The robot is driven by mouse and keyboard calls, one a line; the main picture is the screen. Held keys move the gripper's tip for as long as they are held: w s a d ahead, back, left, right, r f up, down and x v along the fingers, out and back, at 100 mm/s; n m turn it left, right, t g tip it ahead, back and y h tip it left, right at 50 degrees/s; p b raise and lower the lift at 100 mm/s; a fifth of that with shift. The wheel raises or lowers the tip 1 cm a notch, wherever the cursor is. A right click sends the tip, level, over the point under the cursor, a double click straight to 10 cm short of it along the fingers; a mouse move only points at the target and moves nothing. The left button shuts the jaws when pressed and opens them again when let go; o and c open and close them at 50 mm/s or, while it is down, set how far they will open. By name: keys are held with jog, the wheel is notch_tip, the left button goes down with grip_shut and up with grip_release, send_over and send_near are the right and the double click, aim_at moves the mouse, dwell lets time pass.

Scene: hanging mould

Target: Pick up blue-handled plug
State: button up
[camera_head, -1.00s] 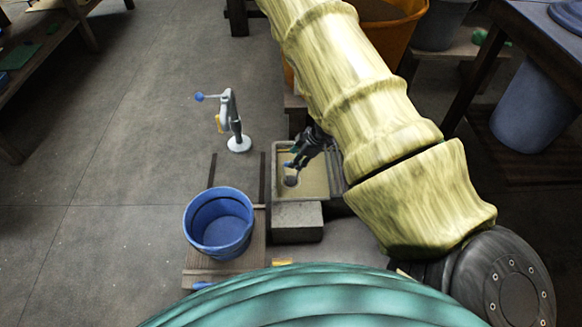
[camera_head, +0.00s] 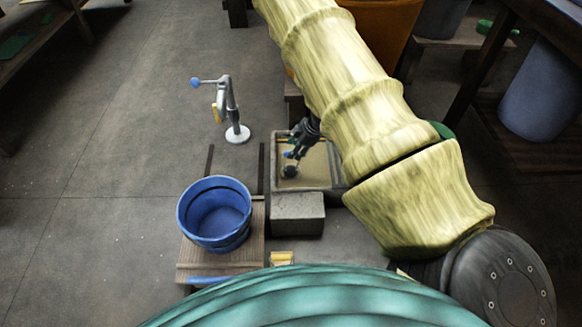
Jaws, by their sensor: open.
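A shallow sand-coloured basin (camera_head: 315,173) with a grey rim sits right of the blue bucket. A small dark round piece (camera_head: 290,172) is at its left side, with a bit of blue just above it. This looks like the blue-handled plug, but it is too small to be sure. My gripper (camera_head: 292,154) reaches down over the basin from the upper right, with its tips close above the dark piece. It is open. I cannot tell whether the tips touch the plug.
A blue bucket (camera_head: 214,216) stands on a wooden board (camera_head: 256,235). A grey block (camera_head: 297,214) is in front of the basin. A grey stand (camera_head: 236,134) with a blue-knobbed lever stands behind left. An orange bin (camera_head: 385,35) is behind my arm.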

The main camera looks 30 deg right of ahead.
jog(key=shift+b+x, duration=1.8)
jog(key=shift+x, duration=0.75)
jog(key=shift+w+d+r, duration=0.1)
grip_shut()
